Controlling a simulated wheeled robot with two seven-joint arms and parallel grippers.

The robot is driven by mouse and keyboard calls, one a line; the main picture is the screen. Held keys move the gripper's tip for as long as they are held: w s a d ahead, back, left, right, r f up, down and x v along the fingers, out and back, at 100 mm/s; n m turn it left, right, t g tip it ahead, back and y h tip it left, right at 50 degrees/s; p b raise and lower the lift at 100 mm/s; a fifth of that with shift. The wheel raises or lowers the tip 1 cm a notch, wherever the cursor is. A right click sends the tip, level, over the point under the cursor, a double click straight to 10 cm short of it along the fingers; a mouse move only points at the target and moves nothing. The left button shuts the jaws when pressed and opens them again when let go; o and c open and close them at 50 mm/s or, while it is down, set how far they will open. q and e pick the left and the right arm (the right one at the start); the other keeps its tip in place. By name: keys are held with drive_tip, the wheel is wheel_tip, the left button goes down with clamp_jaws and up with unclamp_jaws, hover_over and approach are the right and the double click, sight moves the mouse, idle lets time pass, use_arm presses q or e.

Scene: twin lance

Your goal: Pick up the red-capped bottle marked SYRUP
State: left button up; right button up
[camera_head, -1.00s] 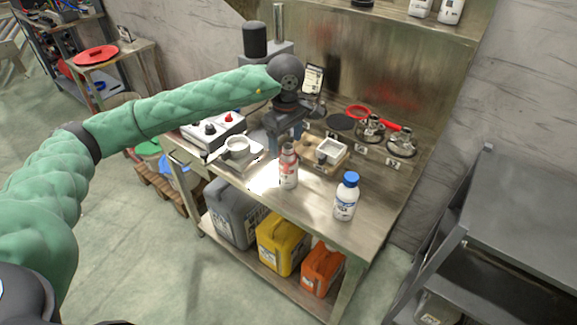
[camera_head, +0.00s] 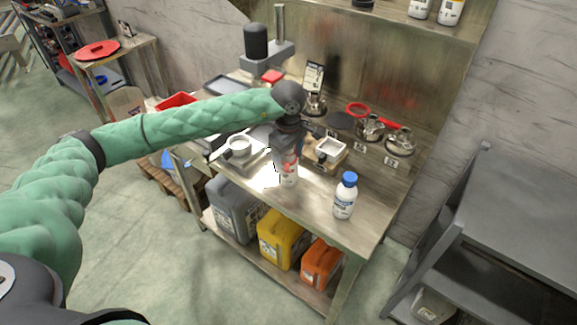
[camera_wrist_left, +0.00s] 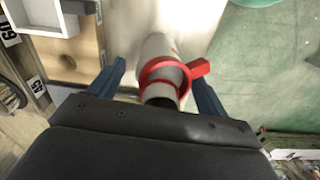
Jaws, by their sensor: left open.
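The red-and-white bottle (camera_head: 289,179) stands upright near the table's front edge in the head view. Its label is too small to read, and its top is partly hidden by my gripper. My left gripper (camera_head: 284,162) is open and low over the bottle's upper part. In the left wrist view, the bottle (camera_wrist_left: 157,47) shows its white body and a red ring with a tab, lying between the two open fingers of the gripper (camera_wrist_left: 160,68). I cannot tell whether either finger touches it. My right gripper is not in view.
A blue-capped white bottle (camera_head: 345,197) stands to the right on the workbench (camera_head: 315,212). A wooden block with a white square dish (camera_head: 329,149) is close behind the gripper. A white device with a round cup (camera_head: 238,147) is to the left. Jerrycans, including a yellow one (camera_head: 283,240), sit below.

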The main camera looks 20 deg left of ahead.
use_arm(q)
drive_tip(key=c, duration=1.6)
drive_tip(key=shift+c, duration=0.2)
